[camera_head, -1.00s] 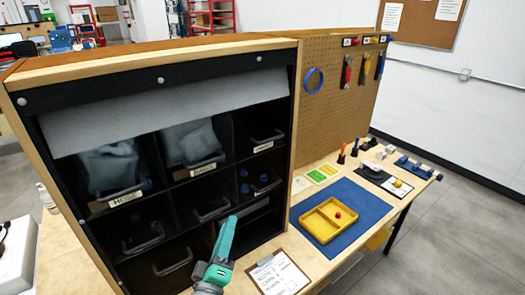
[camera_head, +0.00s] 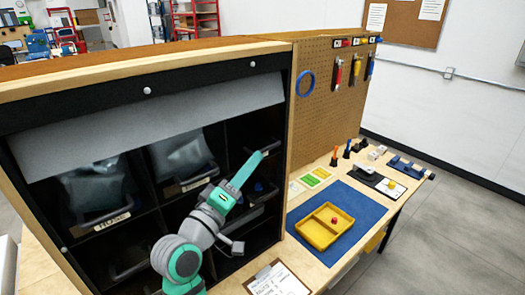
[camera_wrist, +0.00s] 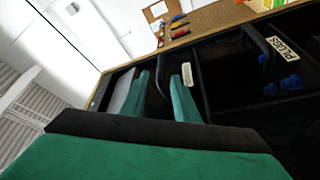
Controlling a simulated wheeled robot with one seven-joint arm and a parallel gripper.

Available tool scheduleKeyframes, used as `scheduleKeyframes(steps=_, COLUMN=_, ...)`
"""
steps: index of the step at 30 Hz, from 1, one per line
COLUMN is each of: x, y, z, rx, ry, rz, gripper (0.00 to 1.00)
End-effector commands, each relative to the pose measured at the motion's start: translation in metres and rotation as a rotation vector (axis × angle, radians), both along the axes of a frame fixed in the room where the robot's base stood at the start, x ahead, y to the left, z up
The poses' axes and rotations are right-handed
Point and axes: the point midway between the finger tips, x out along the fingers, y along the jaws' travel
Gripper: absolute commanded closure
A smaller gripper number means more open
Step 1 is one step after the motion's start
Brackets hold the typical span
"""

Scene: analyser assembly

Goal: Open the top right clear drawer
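The top right clear drawer sits in the right column of the black cabinet (camera_head: 148,91). Its pale label (camera_wrist: 187,74) and dark curved handle (camera_wrist: 161,82) show in the wrist view. In the head view my gripper largely covers the drawer's front. My gripper (camera_head: 264,153) is raised at that drawer. In the wrist view its two green fingers (camera_wrist: 162,92) stand apart, with the handle appearing between them. I cannot tell whether either finger touches it. The drawer looks shut.
The drawer labelled PLUGS (camera_wrist: 284,48), with blue parts in it, is beside this one in the wrist view. A grey flap (camera_head: 150,125) hangs above the top row. A yellow tray (camera_head: 318,236) on a blue mat (camera_head: 364,207) and a clipboard (camera_head: 278,281) lie on the bench.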

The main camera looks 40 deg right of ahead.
Motion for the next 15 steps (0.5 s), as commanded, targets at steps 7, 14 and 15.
scheduleKeyframes(steps=7, x=0.016, y=-0.037, z=0.009, rx=0.000, ry=-0.002, rz=0.000, gripper=0.72)
scheduleKeyframes(steps=14, x=0.024, y=-0.053, z=0.013, rx=0.000, ry=-0.002, rz=0.000, gripper=0.72)
scheduleKeyframes(steps=15, x=0.024, y=-0.054, z=0.013, rx=0.000, ry=-0.002, rz=0.001, gripper=0.72)
